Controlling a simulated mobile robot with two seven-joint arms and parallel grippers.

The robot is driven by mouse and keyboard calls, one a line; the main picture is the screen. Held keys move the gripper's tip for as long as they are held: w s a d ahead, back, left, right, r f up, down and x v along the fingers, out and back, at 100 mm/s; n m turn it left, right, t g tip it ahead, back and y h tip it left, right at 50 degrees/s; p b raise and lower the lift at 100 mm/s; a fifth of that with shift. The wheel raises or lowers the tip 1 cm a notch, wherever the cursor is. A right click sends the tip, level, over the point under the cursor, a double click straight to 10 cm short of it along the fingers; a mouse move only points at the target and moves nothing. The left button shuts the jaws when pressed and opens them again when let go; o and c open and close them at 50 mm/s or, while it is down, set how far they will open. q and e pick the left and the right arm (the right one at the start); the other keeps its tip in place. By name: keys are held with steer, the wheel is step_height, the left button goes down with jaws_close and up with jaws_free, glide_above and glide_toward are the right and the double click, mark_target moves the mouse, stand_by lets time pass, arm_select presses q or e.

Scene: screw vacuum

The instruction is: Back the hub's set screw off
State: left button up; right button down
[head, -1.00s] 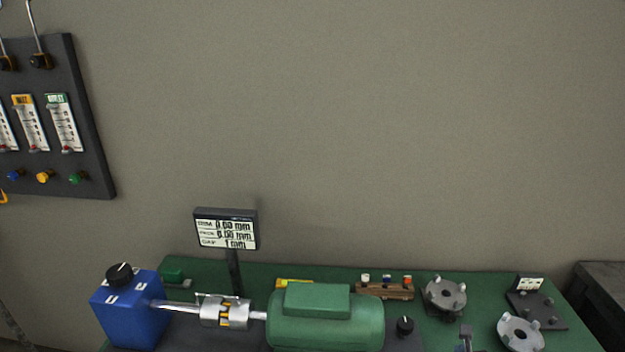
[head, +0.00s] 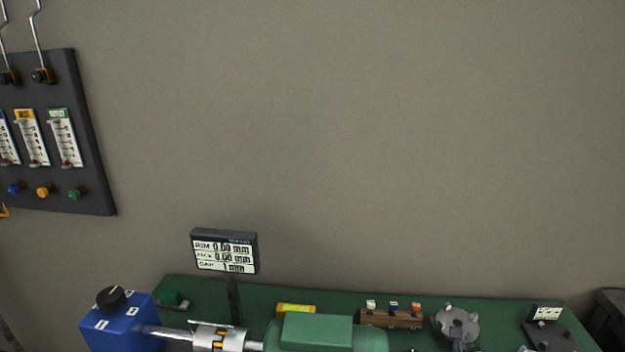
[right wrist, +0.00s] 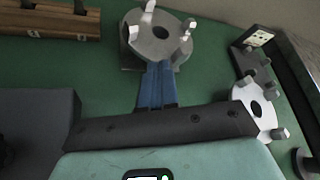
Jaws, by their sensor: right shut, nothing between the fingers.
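No set screw can be made out. My right gripper (right wrist: 157,68) is shut and empty, its blue fingertips at the near edge of that hub; contact cannot be told. My left gripper is not in view.
A second jawed hub (right wrist: 258,108) lies right of my gripper. A wooden block (head: 392,318) holds coloured-topped items. A readout (head: 224,251) stands behind the coupling. A dark plate (head: 548,335) with studs is at right. A wall panel (head: 62,130) hangs at left.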

steer(key=shift+w, duration=0.3)
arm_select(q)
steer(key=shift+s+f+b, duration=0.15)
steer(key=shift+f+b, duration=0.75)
arm_select(e)
steer(key=shift+s+d+f, duration=0.15)
steer(key=shift+d+f, duration=0.15)
steer(key=shift+f, duration=0.3)
stand_by(0.4)
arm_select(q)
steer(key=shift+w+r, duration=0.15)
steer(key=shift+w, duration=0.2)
arm_select(e)
steer(key=shift+a+f+b, duration=0.15)
steer(key=shift+f+b, duration=0.1)
steer(key=shift+b, duration=0.9)
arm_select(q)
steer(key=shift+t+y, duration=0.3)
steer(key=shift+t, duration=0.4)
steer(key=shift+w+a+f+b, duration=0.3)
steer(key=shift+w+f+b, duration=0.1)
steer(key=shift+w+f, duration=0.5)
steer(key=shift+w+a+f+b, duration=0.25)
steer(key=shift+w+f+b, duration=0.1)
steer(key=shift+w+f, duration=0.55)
arm_select(e)
steer(key=shift+a, duration=0.1)
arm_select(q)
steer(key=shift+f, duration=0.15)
